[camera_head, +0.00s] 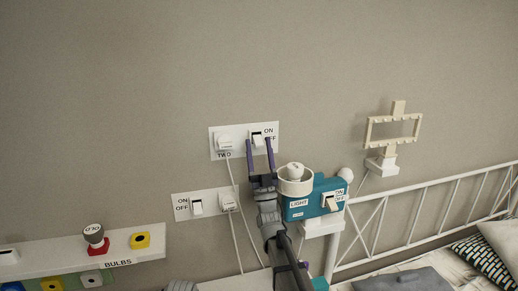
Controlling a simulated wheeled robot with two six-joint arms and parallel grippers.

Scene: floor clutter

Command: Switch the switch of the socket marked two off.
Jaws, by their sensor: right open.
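The white socket plate marked TWO (243,150) is on the wall near the middle of the view. A white plug (225,143) with a hanging cord sits in its left part. Its rocker switch (257,139) is on the right part, beside the ON and OFF labels; OFF is partly covered by a finger. My right gripper (259,152) is open and empty, with its purple fingers pointing up at the plate, one on each side of the switch below it. I cannot tell whether they touch the plate, or the switch's exact position.
A second socket plate (210,210) with a switch and plug sits lower left. Right of my gripper are a teal light box (302,211) and a white cup-like holder (295,187). A shelf marked BULBS (142,256) is at left, a bed rail (430,190) at right.

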